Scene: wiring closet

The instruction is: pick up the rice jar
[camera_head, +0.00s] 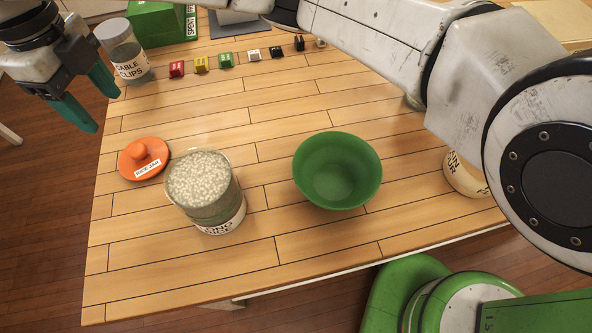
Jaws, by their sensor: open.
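The rice jar (207,192) stands upright and uncovered on the wooden table, left of centre and near the front. It is full of pale grains, and part of a white label with dark letters shows low on its side. An orange lid (143,159) with a knob and a small white label lies on the table just left of the jar. My gripper (91,106) is at the upper left, beyond the lid and apart from the jar. Its green-tipped fingers are spread, with nothing between them.
A green bowl (337,170) stands right of the jar. A cable clips jar (123,52) is close beside my gripper. Several small coloured blocks (226,60) line the back, near a green box (157,22). A partly hidden labelled jar (465,176) stands at right. The table's front left is clear.

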